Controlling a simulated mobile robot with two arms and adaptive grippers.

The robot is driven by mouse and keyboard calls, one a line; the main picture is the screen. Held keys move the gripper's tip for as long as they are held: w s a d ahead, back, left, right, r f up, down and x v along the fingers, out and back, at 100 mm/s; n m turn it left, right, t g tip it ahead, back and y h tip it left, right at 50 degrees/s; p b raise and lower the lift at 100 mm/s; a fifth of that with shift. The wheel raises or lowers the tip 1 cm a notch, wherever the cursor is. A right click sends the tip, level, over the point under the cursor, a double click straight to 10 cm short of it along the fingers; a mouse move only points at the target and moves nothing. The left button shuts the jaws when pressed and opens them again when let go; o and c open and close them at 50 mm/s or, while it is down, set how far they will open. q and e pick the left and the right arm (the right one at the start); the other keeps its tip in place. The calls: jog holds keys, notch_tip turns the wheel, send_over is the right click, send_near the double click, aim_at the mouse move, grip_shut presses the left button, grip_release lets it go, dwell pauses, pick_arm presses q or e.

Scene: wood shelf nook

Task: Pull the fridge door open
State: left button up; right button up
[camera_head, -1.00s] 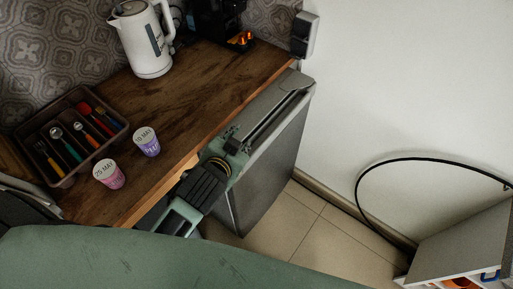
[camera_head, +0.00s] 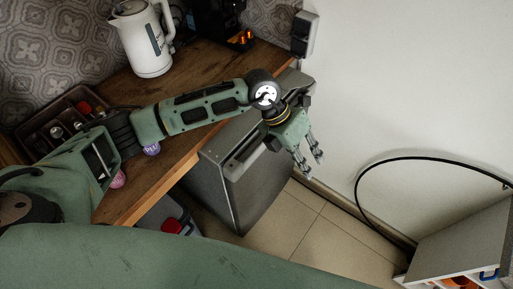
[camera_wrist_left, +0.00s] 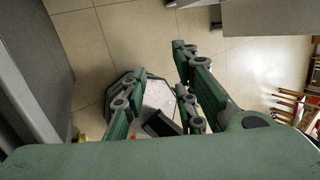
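The grey fridge (camera_head: 262,180) stands under the right end of the wooden counter. Its door looks flush or nearly so; I cannot tell a small gap. A recessed dark slot (camera_head: 246,150) runs along the door's top edge. My left arm reaches over the counter from the left. My left gripper (camera_head: 314,165) hangs beyond the fridge's right side, pointing down, fingers apart and empty, not touching the door. In the left wrist view the open fingers (camera_wrist_left: 160,62) have floor between them, and a dark grey fridge panel (camera_wrist_left: 32,50) lies to their left. My right gripper is not in view.
The wooden counter (camera_head: 190,95) carries a white kettle (camera_head: 146,40), a cutlery tray (camera_head: 25,130) and two cups partly hidden by my arm. A black cable (camera_head: 372,185) arcs by the white wall. A grey cabinet (camera_head: 465,240) stands at right. Tiled floor (camera_head: 315,225) lies between.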

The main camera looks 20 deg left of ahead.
aim_at(256, 149)
pick_arm(q)
jog(key=w+a+y, duration=0.1)
jog(key=a+y, duration=0.1)
jog(key=a, duration=0.3)
jog(key=w+a+f+y, duration=0.1)
jog(key=w+a+y, duration=0.1)
jog(key=a, duration=0.2)
jog(key=w+a+y, duration=0.1)
jog(key=a+y, duration=0.1)
jog(key=a, duration=0.3)
jog(key=shift+w+a+f+n+t, duration=0.15)
jog(key=shift+w+a+n+t, duration=0.2)
jog(key=shift+w+n+t, duration=0.05)
jog(key=shift+a+f, duration=0.15)
jog(key=shift+f, duration=0.15)
notch_tip(256, 149, down, 7)
jog(key=shift+p, duration=1)
jog(key=shift+c, duration=0.6)
jog(key=c, duration=0.6)
grip_shut()
